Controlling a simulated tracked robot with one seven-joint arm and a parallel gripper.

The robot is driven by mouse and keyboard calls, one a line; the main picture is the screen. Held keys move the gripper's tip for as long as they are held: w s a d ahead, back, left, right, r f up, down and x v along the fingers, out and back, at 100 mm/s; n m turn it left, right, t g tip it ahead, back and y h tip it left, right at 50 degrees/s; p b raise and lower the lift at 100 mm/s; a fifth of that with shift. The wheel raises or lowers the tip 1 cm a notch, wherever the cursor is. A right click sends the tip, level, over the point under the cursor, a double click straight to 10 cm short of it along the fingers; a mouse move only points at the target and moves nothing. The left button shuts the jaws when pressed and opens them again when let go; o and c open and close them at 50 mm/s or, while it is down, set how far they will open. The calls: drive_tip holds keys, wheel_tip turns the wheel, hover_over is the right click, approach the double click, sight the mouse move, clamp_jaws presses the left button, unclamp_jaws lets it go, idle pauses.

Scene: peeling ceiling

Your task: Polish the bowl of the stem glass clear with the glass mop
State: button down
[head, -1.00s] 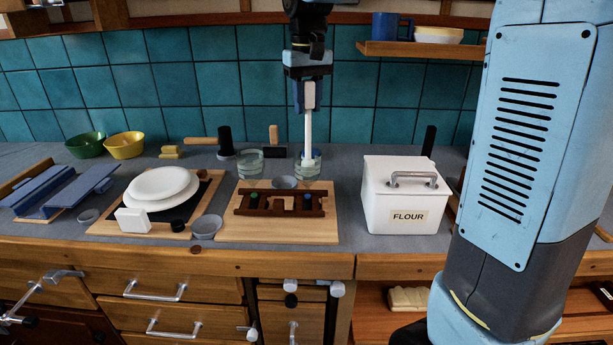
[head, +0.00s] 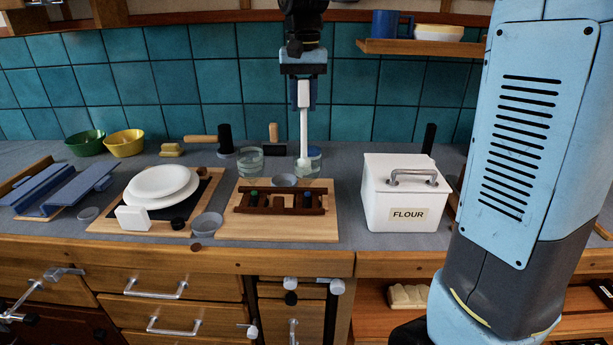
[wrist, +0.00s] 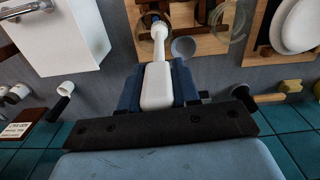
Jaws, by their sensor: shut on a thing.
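The glass mop (head: 303,128) is white, with a thick handle and a thin shaft. It hangs upright, head down. My gripper (head: 304,104) is shut on its handle, which also shows between the fingers in the wrist view (wrist: 157,88). The mop's lower end overlaps a clear glass (head: 314,163) at the back of the counter and appears to be inside its mouth. I cannot tell whether it touches the wall. A second clear glass (head: 249,161) stands just left of it. The stems are not distinguishable, and any haze on the bowl is too small to judge.
A white flour box (head: 402,217) stands to the right. In front is a wooden board (head: 228,228) with a dark rack (head: 280,211). Grey cups, plates (head: 162,183) and bowls stand left. A shelf (head: 420,50) hangs at upper right.

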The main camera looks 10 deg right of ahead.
drive_tip(key=shift+s+d+n, duration=0.1)
drive_tip(key=shift+s+n, duration=0.15)
drive_tip(key=shift+n, duration=0.8)
drive_tip(key=shift+s+n, duration=0.2)
drive_tip(key=shift+n, duration=0.85)
drive_tip(key=shift+s+m, duration=0.15)
drive_tip(key=shift+m, duration=1.95)
drive_tip(key=shift+s+d+n, duration=0.1)
drive_tip(key=shift+d+n, duration=0.05)
drive_tip(key=shift+n, duration=0.9)
drive_tip(key=shift+s+d+n, duration=0.1)
drive_tip(key=shift+n, duration=0.95)
drive_tip(key=shift+w, duration=0.1)
drive_tip(key=m, duration=0.4)
drive_tip(key=shift+d, duration=0.15)
